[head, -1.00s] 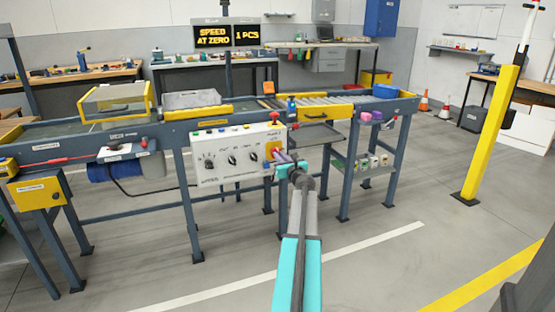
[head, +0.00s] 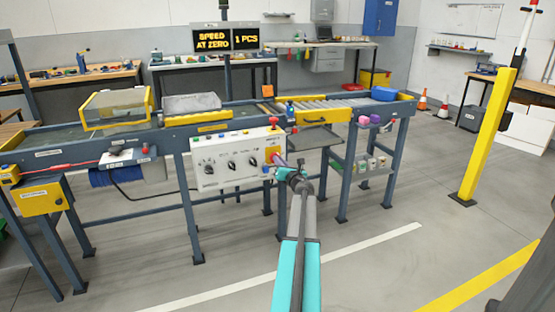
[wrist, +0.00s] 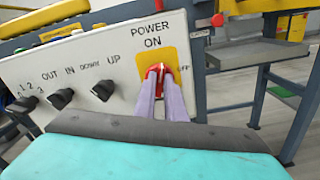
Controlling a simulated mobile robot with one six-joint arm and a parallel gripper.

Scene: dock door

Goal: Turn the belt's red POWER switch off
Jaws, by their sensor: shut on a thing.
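The red POWER switch (wrist: 153,70) sits on a yellow plate (wrist: 154,57) at the right end of the white control panel (wrist: 85,65). "POWER" and "ON" are printed above it, and an "OFF" label shows partly at its right. My gripper (wrist: 162,76) is shut on the red switch, with a purple-grey finger on each side. The fingers hide much of the handle, so its exact angle is hard to tell. In the head view my gripper (head: 275,164) reaches the panel's right end (head: 234,160), and the switch is mostly hidden there.
Black knobs (wrist: 103,90) stand left of the switch. A red emergency button (head: 274,119) rises above the panel corner. A grey shelf (head: 316,134) and the roller conveyor (head: 330,103) lie to the right. The floor in front is open.

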